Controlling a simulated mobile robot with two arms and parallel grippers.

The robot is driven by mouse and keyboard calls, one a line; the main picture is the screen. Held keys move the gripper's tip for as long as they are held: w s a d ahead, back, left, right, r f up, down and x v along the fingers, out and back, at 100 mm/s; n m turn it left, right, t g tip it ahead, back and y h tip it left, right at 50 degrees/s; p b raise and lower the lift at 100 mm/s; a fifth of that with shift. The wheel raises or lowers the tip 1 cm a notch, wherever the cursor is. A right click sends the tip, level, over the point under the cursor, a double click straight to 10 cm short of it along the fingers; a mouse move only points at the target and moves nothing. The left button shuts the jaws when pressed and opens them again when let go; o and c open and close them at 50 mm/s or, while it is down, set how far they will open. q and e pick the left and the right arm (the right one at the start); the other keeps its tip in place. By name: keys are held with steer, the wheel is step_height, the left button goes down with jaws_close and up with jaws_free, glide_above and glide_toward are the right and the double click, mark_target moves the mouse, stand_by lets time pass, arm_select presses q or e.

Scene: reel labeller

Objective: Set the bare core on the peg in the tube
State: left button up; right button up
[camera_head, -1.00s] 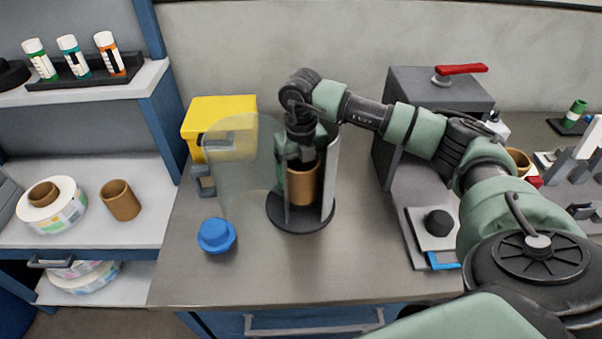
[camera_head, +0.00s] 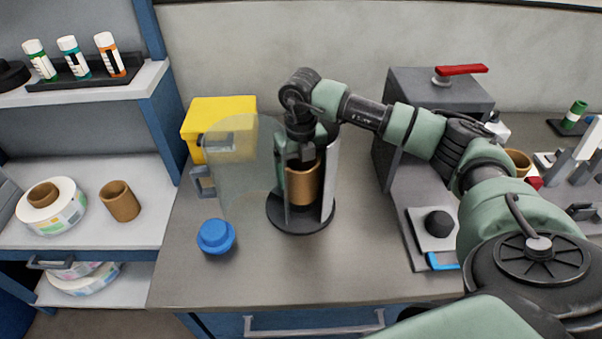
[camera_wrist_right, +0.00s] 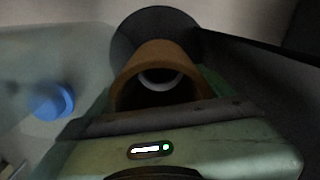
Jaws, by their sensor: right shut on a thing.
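The bare core (camera_head: 302,186), a brown cardboard ring, is inside the tube (camera_head: 330,185), above its dark round base (camera_head: 300,222). My right gripper (camera_head: 300,160) reaches down into the tube from above and is shut on the core's wall. In the right wrist view the core (camera_wrist_right: 160,62) stands at the jaw, and a pale ring shows through its bore. The peg itself cannot be made out, and I cannot tell whether the core is around it. The tube's clear door (camera_head: 238,165) stands open to the left. My left gripper is not in view.
A blue knob or cap (camera_head: 216,236) stands on the bench left of the tube. A yellow bin (camera_head: 218,112) is behind the door. A grey machine with a red lever (camera_head: 462,74) stands right. Another brown core (camera_head: 120,200) sits on the left shelf. The front bench is clear.

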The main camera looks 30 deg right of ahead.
steer(key=shift+f, duration=0.25)
steer(key=shift+r, duration=0.15)
steer(key=shift+a+r, duration=0.2)
steer(key=shift+r, duration=0.05)
steer(key=o, duration=1.3)
steer(key=shift+r, duration=0.1)
step_height(320, 180, up, 8)
steer(key=shift+f+b, duration=0.2)
steer(key=shift+b, duration=0.6)
